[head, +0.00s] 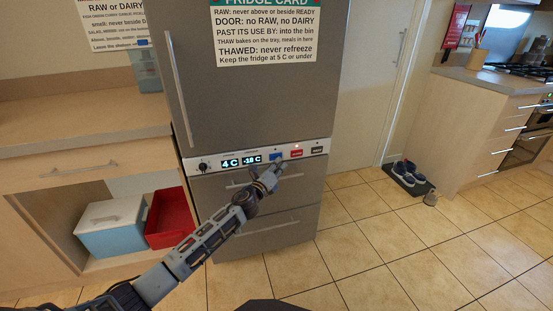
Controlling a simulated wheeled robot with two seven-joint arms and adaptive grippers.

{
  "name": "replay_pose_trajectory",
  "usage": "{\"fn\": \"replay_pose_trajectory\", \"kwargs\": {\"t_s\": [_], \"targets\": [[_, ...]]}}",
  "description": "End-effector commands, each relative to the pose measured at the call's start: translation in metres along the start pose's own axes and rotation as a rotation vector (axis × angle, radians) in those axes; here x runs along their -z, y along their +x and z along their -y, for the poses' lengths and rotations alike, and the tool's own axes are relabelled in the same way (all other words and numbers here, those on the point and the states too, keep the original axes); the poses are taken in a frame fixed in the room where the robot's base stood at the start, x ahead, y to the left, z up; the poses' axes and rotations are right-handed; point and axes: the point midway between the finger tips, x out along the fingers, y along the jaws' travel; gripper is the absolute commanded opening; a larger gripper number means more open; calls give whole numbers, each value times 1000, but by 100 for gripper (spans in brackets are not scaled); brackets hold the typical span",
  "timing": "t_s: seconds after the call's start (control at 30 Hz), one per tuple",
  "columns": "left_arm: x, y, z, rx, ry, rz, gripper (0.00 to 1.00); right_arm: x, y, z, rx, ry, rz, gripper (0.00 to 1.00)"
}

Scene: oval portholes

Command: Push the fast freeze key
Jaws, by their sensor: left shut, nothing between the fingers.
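The fridge-freezer's control strip (222,171) runs across the grey front between the upper door and the lower drawers. It has a blue key (275,155), a red key (296,153) and a black key (317,150) in a row. The labels are too small to read, so I cannot tell which is the fast freeze key. My left gripper (277,167) is shut and empty, just below the blue key and partly over its lower edge. I cannot tell whether it touches the key. My right gripper is out of view.
Left of the keys are a black knob (203,167) and displays reading 4 C (230,162) and -18 C (251,159). A blue cool box (110,232) and a red crate (171,219) sit on the low shelf at left. Shoes (408,172) lie at right; the tiled floor between is clear.

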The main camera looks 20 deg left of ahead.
Motion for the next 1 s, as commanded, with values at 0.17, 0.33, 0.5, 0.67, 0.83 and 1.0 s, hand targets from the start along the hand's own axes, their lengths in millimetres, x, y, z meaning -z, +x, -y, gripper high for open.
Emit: {"fn": "replay_pose_trajectory", "kwargs": {"t_s": [0.17,0.33,0.5,0.67,0.83,1.0], "targets": [[0,0,0,0,0,0,0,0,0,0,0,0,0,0],[0,0,0,0,0,0,0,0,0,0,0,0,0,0],[-2,2,-1,0,0,0,0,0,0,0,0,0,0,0],[-4,5,-4,-1,0,0,0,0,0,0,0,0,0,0],[-5,6,-5,-1,0,0,0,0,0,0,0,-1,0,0],[-5,6,-4,0,0,0,0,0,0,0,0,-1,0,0]]}}
